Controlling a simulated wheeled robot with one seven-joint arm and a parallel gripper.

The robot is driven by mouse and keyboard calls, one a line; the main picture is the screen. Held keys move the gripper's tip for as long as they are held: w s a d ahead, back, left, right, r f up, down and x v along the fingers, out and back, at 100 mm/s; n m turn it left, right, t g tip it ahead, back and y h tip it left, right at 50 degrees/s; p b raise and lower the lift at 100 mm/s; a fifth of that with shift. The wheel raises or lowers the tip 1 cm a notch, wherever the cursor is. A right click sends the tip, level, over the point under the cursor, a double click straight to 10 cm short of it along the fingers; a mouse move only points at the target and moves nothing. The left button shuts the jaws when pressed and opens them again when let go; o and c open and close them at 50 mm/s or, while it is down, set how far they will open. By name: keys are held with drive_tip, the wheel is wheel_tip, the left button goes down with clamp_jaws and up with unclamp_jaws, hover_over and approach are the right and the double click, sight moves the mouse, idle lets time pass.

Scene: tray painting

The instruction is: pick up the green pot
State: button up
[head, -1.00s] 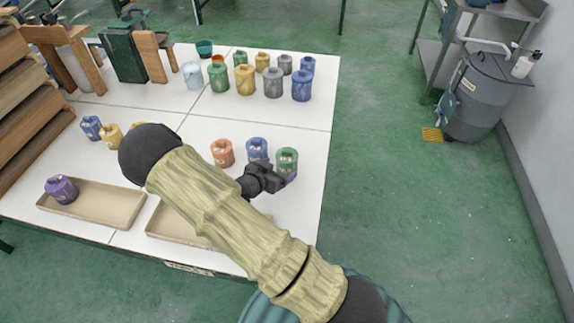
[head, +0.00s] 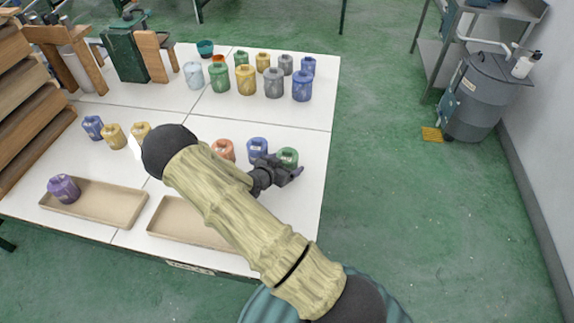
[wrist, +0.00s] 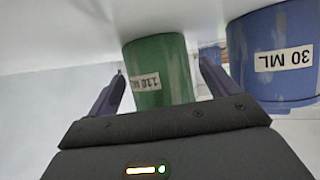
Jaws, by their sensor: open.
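A green pot (head: 288,156) stands on the white table near its right edge, partly hidden by my gripper (head: 292,172) in the head view. In the wrist view the green pot (wrist: 160,70) appears upside down, with a label that seems to read 110 ML. My gripper (wrist: 160,75) is open there, with one finger to each side of the pot in the picture. No contact shows, and I cannot tell how far the pot reaches between the fingers.
A blue pot (head: 257,148), labelled 30 ML in the wrist view (wrist: 275,58), stands close beside the green one. An orange pot (head: 223,150) is further left. More pots, including another green one (head: 219,77), stand behind. An empty tray (head: 180,222) lies in front.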

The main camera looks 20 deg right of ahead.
drive_tip(key=shift+c, duration=0.5)
drive_tip(key=c, duration=1.2)
drive_tip(key=shift+r, duration=0.15)
wheel_tip(320, 180, up, 10)
drive_tip(key=shift+f, duration=0.1)
drive_tip(key=shift+w, duration=0.1)
drive_tip(key=shift+d, duration=0.1)
wheel_tip(320, 180, up, 10)
drive_tip(key=p, duration=0.9)
drive_tip(key=shift+p, duration=0.3)
